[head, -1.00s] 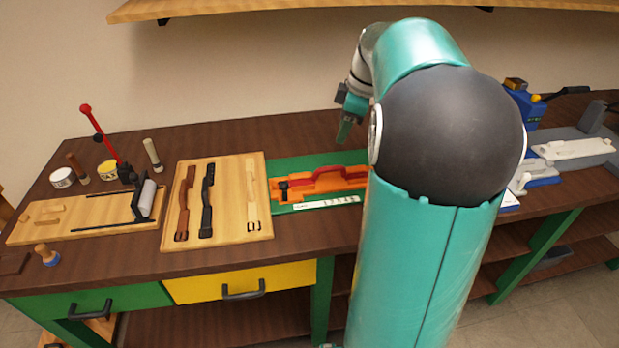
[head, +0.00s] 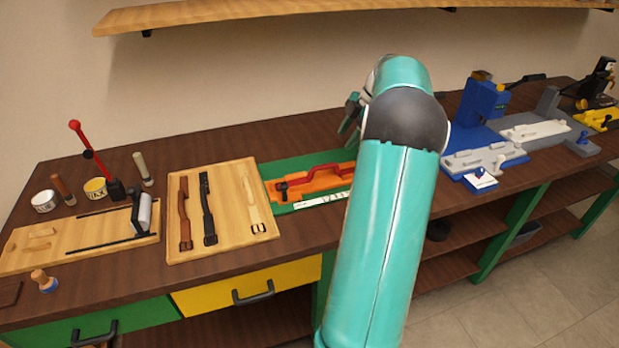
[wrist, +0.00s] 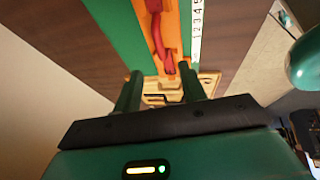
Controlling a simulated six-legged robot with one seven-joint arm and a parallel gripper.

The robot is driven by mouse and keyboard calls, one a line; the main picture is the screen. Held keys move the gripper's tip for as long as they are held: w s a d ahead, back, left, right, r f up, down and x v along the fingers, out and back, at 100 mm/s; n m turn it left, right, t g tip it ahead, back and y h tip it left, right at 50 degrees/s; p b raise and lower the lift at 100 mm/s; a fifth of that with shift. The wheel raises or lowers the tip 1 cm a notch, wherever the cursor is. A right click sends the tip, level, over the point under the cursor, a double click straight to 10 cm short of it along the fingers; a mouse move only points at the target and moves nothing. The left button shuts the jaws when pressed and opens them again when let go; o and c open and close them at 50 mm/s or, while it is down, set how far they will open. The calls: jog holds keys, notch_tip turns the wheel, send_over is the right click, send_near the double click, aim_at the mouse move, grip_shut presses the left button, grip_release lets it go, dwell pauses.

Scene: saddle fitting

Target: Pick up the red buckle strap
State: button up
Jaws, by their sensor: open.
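The red strap (head: 322,174) lies along an orange holder (head: 311,189) on the green mat (head: 280,165), in the middle of the bench. Its right end is partly hidden by my arm in the head view. In the wrist view the red strap (wrist: 157,35) runs down the orange holder towards my fingers. My gripper (wrist: 160,78) is open and empty, with its two fingers apart near the lower end of the strap. In the head view my gripper (head: 350,118) is above and behind the mat, partly hidden by my arm.
A wooden board (head: 228,228) with brown, black and cream straps lies left of the mat. A white ruler (head: 321,200) lies along the mat's front. Blue and grey fixtures (head: 484,157) stand to the right.

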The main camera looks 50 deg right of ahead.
aim_at(327, 166)
jog(key=x, duration=0.7)
jog(key=shift+s+d+f, duration=0.15)
jog(key=shift+d+f, duration=0.15)
jog(key=shift+f, duration=0.05)
jog(key=shift+w+x, duration=0.2)
jog(key=shift+x, duration=2.85)
jog(key=shift+a+r, duration=0.1)
jog(key=shift+a, duration=0.1)
grip_shut()
